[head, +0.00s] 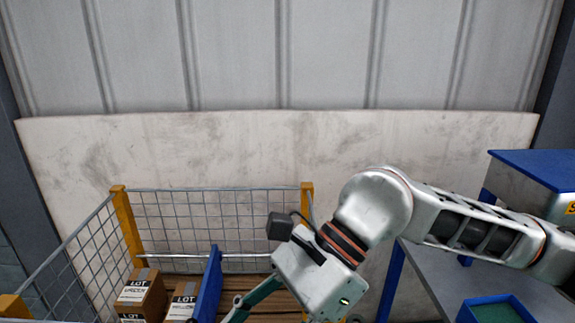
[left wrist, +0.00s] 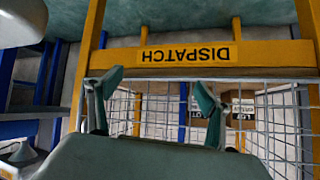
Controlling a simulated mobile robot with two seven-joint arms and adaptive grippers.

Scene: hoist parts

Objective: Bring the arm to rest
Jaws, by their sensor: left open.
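My arm comes in from the right in the head view and bends down over the right part of the mesh cage (head: 215,225). Its left gripper (head: 250,298) points down and to the left, with one green finger showing and the rest cut off by the lower edge. In the left wrist view the two green fingers of the gripper (left wrist: 158,82) stand wide apart with nothing between them. Behind them is the cage's yellow bar with an upside-down DISPATCH label (left wrist: 188,54).
Cardboard boxes marked LOT (head: 142,292) stand in the cage beside a blue panel (head: 209,285). A grey table (head: 425,275) with a blue-rimmed green tray (head: 497,310) and a blue-topped cabinet (head: 535,165) stands at the right. A pale wall panel (head: 230,150) is behind.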

